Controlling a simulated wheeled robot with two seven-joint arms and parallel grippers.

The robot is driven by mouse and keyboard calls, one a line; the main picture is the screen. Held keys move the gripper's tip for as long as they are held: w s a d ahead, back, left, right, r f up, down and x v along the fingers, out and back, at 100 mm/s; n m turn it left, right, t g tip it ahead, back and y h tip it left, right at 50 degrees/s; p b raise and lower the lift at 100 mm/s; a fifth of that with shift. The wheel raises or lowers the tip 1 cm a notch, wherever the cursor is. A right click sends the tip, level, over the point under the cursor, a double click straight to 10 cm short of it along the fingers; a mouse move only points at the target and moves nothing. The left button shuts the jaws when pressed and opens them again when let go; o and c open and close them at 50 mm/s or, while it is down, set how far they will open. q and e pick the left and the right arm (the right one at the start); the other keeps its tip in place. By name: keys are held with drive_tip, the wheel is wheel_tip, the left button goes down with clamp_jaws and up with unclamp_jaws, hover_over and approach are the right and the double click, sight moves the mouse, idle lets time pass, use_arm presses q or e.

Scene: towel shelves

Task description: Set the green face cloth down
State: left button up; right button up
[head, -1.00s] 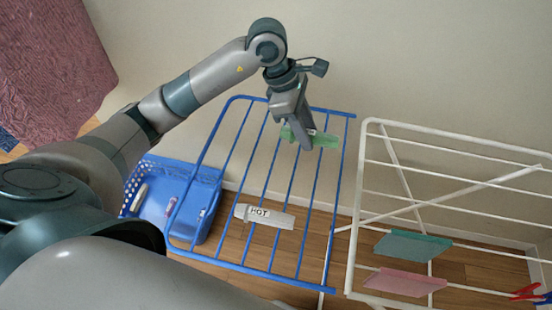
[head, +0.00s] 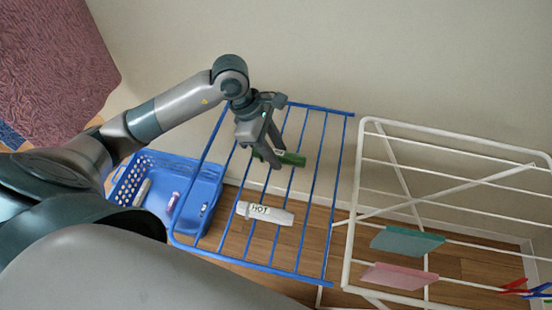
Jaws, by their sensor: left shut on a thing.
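The green face cloth (head: 292,158) is at my left gripper (head: 265,160), over the blue rack (head: 322,165) in the head view. The gripper points down and is shut on the cloth's left part; the rest sticks out to the right and looks narrow, seen nearly edge-on. The blue bars pass behind and beneath it. I cannot tell whether the cloth touches the bars. My right gripper is not in view.
A blue basket (head: 150,160) with small items stands at left. A white rack (head: 355,200) at right holds a teal cloth (head: 405,241) and a pink cloth (head: 398,276).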

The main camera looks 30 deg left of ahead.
use_arm(q)
drive_tip(key=shift+f, duration=0.1)
wheel_tip(320, 180, down, 2)
drive_tip(key=shift+f+p, duration=0.25)
drive_tip(key=shift+p, duration=0.6)
drive_tip(key=shift+f, duration=0.6)
drive_tip(key=shift+f, duration=0.15)
drive_tip(key=o, duration=1.1)
